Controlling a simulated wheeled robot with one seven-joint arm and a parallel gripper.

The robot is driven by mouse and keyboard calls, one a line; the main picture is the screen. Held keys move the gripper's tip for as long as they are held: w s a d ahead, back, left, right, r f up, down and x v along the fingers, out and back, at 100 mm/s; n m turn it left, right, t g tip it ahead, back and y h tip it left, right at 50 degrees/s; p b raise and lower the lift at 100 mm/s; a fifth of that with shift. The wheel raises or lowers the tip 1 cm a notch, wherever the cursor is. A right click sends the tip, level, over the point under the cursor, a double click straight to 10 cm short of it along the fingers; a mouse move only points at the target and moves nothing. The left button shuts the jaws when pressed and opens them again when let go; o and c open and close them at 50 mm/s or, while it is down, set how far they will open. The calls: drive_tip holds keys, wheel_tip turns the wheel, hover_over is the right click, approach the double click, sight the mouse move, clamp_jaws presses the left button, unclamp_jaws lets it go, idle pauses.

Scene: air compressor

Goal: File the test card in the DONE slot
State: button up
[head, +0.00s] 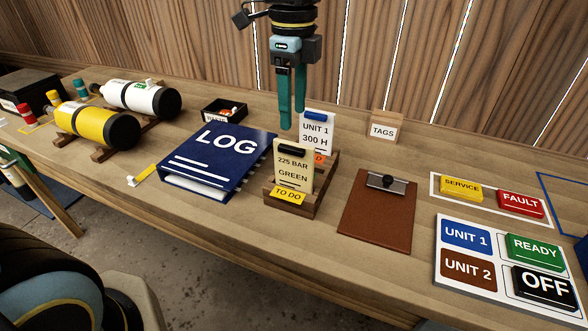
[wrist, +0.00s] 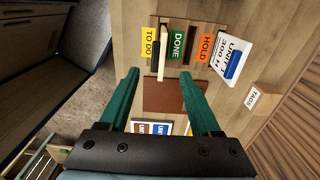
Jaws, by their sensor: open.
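A cream card reading "225 BAR GREEN" (head: 294,172) with a dark top grip stands upright in a wooden rack (head: 310,206), just behind its yellow TO DO label (head: 287,196). In the wrist view the card (wrist: 161,60) shows nearly edge-on, between the TO DO label (wrist: 150,42) and the green DONE label (wrist: 177,45). A white "UNIT 1 300 H" card (head: 316,136) with a blue grip stands at the rack's far end, by the orange HOLD label (wrist: 205,47). My gripper (head: 292,119) is open and empty above the rack, fingers pointing down. The DONE label is hidden in the head view.
A blue LOG binder (head: 215,160) lies close left of the rack, and a brown clipboard (head: 375,215) lies to its right. A TAGS box (head: 385,128) stands behind. Yellow (head: 90,125) and white (head: 135,98) cylinders lie at left. Labelled plates (head: 505,260) lie at right.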

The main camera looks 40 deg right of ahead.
sight(292, 146)
drive_tip(key=shift+a+f+p, duration=0.15)
drive_tip(key=shift+f+p, duration=0.6)
drive_tip(key=shift+f, duration=2.8)
drive_tip(key=shift+c, duration=0.2)
clamp_jaws()
